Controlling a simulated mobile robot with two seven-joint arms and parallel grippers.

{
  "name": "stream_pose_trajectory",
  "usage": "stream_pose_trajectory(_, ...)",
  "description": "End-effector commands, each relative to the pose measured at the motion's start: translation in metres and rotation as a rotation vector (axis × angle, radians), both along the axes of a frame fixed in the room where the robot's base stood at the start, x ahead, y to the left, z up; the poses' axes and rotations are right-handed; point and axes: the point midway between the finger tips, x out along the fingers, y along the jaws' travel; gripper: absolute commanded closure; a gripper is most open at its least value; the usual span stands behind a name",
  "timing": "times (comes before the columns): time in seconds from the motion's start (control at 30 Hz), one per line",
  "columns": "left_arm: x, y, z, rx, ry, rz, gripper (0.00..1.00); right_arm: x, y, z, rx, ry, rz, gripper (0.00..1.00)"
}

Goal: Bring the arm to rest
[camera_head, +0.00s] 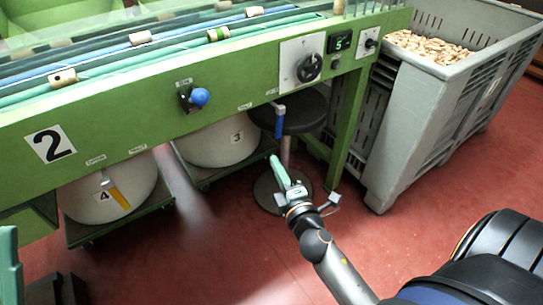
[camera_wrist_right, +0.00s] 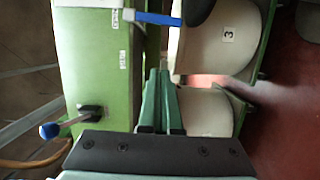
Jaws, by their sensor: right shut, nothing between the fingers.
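My right arm reaches up from the bottom right of the head view. Its gripper (camera_head: 274,158) has teal fingers, held together and empty, in front of the green machine and over the round foot of a stool. In the right wrist view the two fingers (camera_wrist_right: 163,72) lie against each other with nothing between them. They point toward the machine's green frame and the white drums. A teal piece at the left edge of the head view looks like part of my left gripper (camera_head: 8,262); its fingertips cannot be made out.
The green machine (camera_head: 225,70) carries corks on belts, a blue knob (camera_head: 199,96) and a dial (camera_head: 309,67). White drums (camera_head: 217,142) sit below it. A dark stool (camera_head: 304,110) stands close to the right gripper. A grey crate (camera_head: 405,130) holds corks. Red floor is clear at lower middle.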

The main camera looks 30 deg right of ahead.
Motion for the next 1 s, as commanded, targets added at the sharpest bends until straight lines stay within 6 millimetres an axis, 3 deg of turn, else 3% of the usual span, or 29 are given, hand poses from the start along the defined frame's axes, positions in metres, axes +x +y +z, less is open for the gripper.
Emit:
stream_pose_trajectory(0.77,0.0,-0.002,-0.004,0.009,0.011,-0.008,1.0,-0.007,0.006,0.006,0.021,-0.016,0.022,1.0)
stream_pose_trajectory(0.87,0.0,-0.001,-0.003,0.007,0.009,-0.007,1.0,-0.008,0.025,0.026,0.117,-0.078,0.112,1.0)
stream_pose_trajectory(1.0,0.0,-0.001,-0.003,0.005,0.007,-0.006,1.0,-0.026,0.08,0.088,0.398,-0.233,0.385,1.0)
